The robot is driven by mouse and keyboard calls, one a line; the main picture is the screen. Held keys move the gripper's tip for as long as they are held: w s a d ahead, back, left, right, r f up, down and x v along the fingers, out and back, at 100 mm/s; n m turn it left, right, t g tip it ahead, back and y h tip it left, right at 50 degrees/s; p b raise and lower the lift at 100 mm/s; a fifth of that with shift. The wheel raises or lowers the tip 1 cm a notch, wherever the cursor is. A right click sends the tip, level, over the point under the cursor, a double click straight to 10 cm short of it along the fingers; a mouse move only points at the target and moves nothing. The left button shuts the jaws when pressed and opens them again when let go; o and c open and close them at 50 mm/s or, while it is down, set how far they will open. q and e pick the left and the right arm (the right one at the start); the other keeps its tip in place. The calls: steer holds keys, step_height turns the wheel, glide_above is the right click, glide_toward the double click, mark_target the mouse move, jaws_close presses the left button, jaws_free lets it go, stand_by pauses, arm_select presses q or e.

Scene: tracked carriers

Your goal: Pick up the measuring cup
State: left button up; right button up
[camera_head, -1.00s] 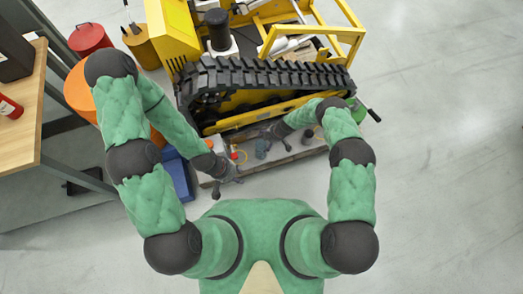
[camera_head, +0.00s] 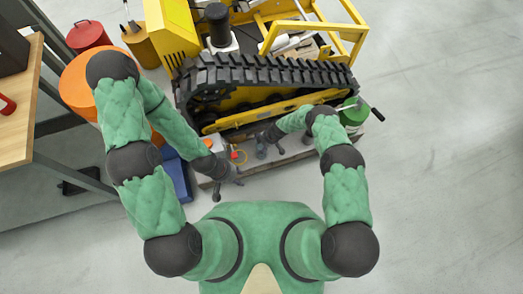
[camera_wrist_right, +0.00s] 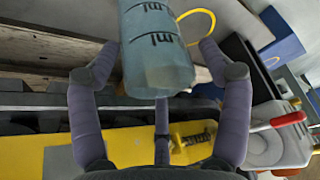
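The measuring cup, translucent blue with dark "ml" markings, is large at the top of the right wrist view (camera_wrist_right: 157,50). In the head view it is a small bluish shape (camera_head: 261,150) on the low pallet beside the track. My right gripper (camera_wrist_right: 160,52) is open, with one finger on each side of the cup; a narrow gap shows at the right finger. It is small in the head view (camera_head: 262,140), beside the cup. My left gripper (camera_head: 228,185) is open and empty, left of the cup near the pallet's front edge.
A yellow tracked carrier (camera_head: 275,112) with a black rubber track stands just behind the cup. A blue bin (camera_head: 177,175) stands left; the floor at right is clear.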

steer(key=c, duration=1)
steer(key=shift+o, duration=0.2)
steer(key=shift+r, duration=0.15)
